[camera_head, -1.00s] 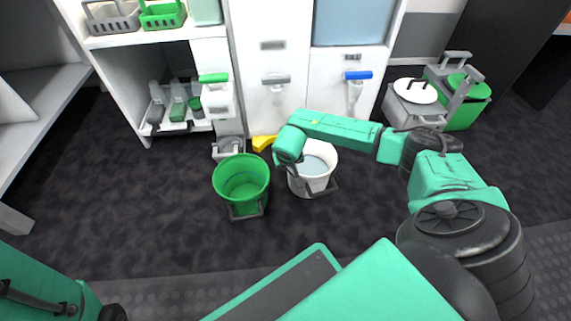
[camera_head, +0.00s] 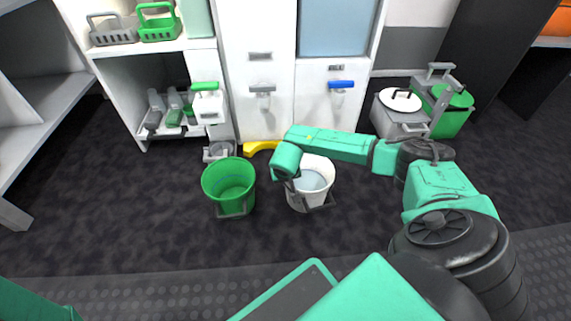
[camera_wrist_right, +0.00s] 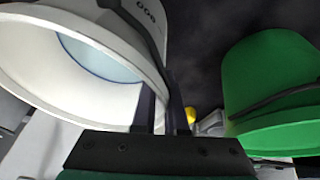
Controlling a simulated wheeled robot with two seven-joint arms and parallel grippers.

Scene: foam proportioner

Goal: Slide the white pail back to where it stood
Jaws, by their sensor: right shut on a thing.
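The white pail (camera_head: 318,190) stands upright on the dark floor in front of the white cabinet, with pale blue liquid inside. My right gripper (camera_head: 291,186) is at the pail's left side, partly hidden by my own arm. In the right wrist view, the fingers of my right gripper (camera_wrist_right: 160,112) are shut on the wall of the white pail (camera_wrist_right: 85,75), one finger inside the rim and one outside. The green pail (camera_head: 229,187) stands to the left, apart from the white one; it also shows in the right wrist view (camera_wrist_right: 265,80). My left gripper is out of view.
The white cabinet (camera_head: 262,112) with several taps stands behind the pails. A yellow piece (camera_head: 262,147) lies at its foot. Grey and green wheeled containers (camera_head: 440,105) stand at the back right. The floor in front of the pails is clear.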

